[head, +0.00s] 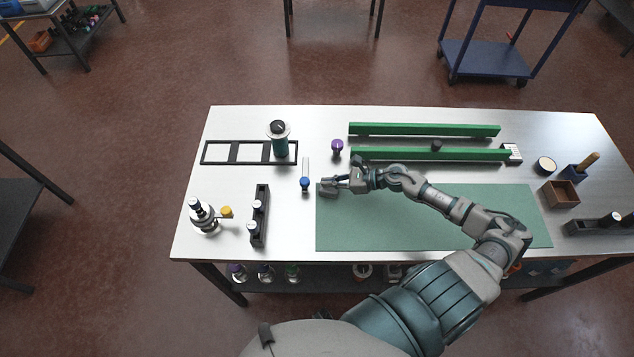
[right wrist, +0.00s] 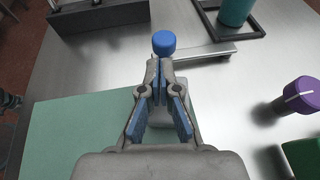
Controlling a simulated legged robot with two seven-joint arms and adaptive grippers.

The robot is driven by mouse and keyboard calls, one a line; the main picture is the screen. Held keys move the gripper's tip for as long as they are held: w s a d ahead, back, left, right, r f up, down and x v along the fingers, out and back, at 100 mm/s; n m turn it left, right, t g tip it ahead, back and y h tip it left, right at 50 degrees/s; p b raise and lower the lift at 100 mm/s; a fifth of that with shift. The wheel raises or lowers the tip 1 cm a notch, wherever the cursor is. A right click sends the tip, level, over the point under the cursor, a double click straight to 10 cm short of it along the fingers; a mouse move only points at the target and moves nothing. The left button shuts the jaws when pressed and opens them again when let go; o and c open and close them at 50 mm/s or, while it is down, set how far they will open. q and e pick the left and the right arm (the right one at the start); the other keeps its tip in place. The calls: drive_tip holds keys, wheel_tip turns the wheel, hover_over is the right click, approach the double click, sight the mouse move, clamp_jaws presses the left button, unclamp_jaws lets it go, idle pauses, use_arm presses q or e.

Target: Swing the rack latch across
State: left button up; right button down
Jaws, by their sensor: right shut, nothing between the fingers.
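The likely latch is a pale flat bar (head: 306,166) with a blue knob (head: 305,184) at its near end, lying on the table just left of the green mat. The wrist view shows the blue knob (right wrist: 163,42) just beyond my fingertips and the metal bar (right wrist: 208,53) running right from it. My right gripper (head: 324,185) is shut and empty, low over the mat's left end, its tips pointing at the knob. In the wrist view the gripper (right wrist: 158,66) seems just short of the knob; contact cannot be told. My left gripper is out of view.
A black frame (head: 218,152) with a teal cylinder (head: 280,143) lies behind left. A purple knob (head: 337,146) and green rails (head: 425,130) stand behind my gripper. The green mat (head: 400,225) is otherwise clear.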

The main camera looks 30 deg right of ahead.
sight(308, 184)
drive_tip(key=shift+x, duration=1.25)
drive_tip(key=shift+w+f, duration=0.3)
drive_tip(key=shift+w, duration=0.15)
drive_tip(key=shift+w+d+f+p, duration=0.1)
drive_tip(key=shift+d+f+p, duration=0.1)
drive_tip(key=shift+p, duration=0.1)
drive_tip(key=shift+a, duration=0.15)
drive_tip(key=shift+w+a+r, duration=0.1)
drive_tip(key=shift+w+a, duration=0.1)
drive_tip(key=shift+a, duration=1.05)
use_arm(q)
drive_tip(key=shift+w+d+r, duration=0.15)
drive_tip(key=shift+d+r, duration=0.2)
use_arm(e)
drive_tip(key=shift+d, duration=0.1)
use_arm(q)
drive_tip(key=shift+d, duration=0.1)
use_arm(e)
drive_tip(key=shift+d, duration=0.2)
